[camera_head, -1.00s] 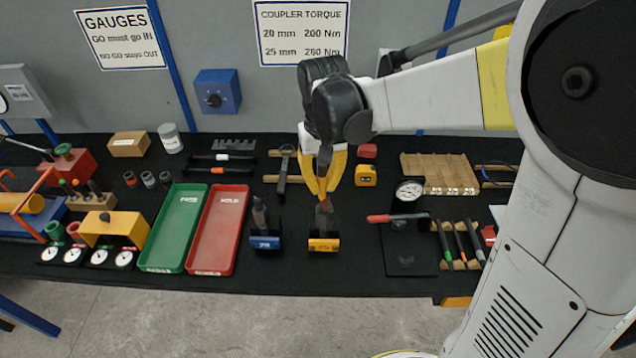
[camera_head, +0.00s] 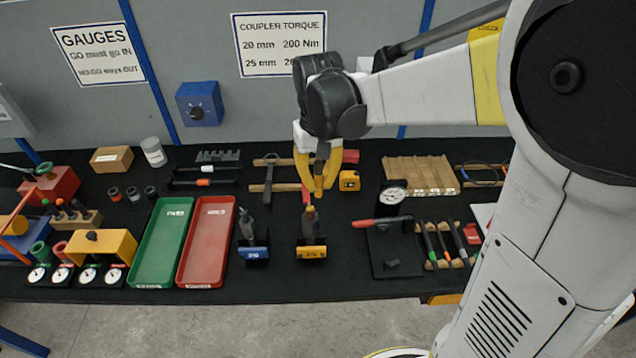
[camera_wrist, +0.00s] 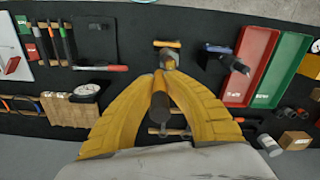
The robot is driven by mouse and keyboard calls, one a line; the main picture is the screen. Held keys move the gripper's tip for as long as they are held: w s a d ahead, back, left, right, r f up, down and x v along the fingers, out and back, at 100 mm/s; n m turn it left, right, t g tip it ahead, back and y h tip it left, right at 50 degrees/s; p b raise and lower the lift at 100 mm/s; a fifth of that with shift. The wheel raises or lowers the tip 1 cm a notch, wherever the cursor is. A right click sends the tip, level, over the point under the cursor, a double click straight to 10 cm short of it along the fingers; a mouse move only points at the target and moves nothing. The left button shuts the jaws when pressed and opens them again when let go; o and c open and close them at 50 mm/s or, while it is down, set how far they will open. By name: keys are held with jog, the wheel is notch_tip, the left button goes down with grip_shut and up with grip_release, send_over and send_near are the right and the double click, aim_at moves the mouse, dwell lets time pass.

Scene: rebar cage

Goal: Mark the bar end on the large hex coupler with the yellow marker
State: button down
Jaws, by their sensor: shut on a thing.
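My gripper (camera_head: 319,190) has its yellow fingers closed above the yellow holder (camera_head: 312,253). In the head view the dark coupler (camera_head: 310,222) stands in that holder. Pens with green (camera_head: 428,243) and orange (camera_head: 443,228) parts lie in a rack at the right; I cannot pick out a yellow marker.
A blue holder (camera_head: 253,253) with a dark coupler stands just left. Beyond it are a red tray (camera_head: 207,243) and a green tray (camera_head: 161,242). The front table strip is mostly clear.

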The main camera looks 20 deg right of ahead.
aim_at(318, 196)
jog(key=shift+r+p, duration=0.65)
jog(key=shift+r, duration=0.7)
jog(key=shift+r+p, duration=1.15)
jog(key=shift+r, duration=0.4)
jog(key=shift+f, duration=0.25)
notch_tip(318, 196, down, 7)
jog(key=b, duration=0.5)
jog(key=shift+r, duration=0.15)
jog(key=shift+f+b, duration=1)
